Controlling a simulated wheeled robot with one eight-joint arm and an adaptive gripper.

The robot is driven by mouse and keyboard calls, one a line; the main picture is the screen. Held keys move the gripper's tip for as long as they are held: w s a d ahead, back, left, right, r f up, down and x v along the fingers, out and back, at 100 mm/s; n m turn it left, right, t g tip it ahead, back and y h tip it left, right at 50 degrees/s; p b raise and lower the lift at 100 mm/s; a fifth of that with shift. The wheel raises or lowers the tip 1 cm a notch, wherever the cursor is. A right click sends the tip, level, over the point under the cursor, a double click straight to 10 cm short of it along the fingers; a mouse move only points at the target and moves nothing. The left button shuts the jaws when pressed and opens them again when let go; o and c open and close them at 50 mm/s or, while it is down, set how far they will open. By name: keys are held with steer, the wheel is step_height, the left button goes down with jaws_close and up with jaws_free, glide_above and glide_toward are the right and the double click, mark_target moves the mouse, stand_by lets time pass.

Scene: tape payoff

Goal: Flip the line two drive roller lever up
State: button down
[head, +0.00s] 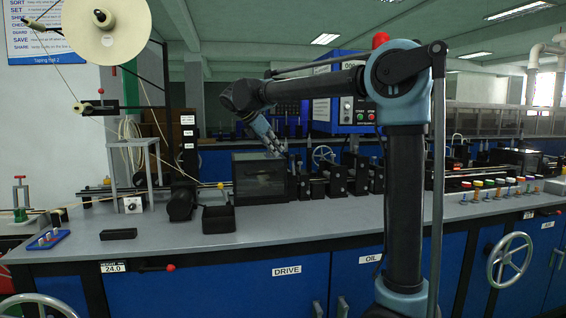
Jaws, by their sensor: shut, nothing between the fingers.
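My gripper (278,150) is shut and empty. It points down just above the dark box-shaped housing (260,178) on the bench; I cannot tell if it touches it. No lever in view is legibly marked as the line two drive roller lever. A small yellow-knobbed lever (220,186) stands on the line left of the housing. A red-balled handle (170,267) sticks out below the bench edge, beside a 24.0 plate. A red ball (101,91) also tops a small black arm at upper left.
Roller stands (335,180) run right of the housing. A handwheel (509,259) juts out at the right. A large tape reel (108,25) hangs upper left.

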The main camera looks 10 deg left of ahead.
steer(key=a+r+n+t, duration=0.1)
steer(key=a+n, duration=0.1)
steer(key=a, duration=0.4)
steer(key=shift+w+r, duration=0.3)
steer(key=w+d+r+x, duration=0.1)
steer(key=r+x, duration=0.1)
steer(key=x, duration=1)
steer(key=shift+w+d+f, duration=0.2)
steer(key=shift+w+d, duration=0.15)
steer(key=shift+d, duration=0.2)
steer(key=shift+a, duration=0.2)
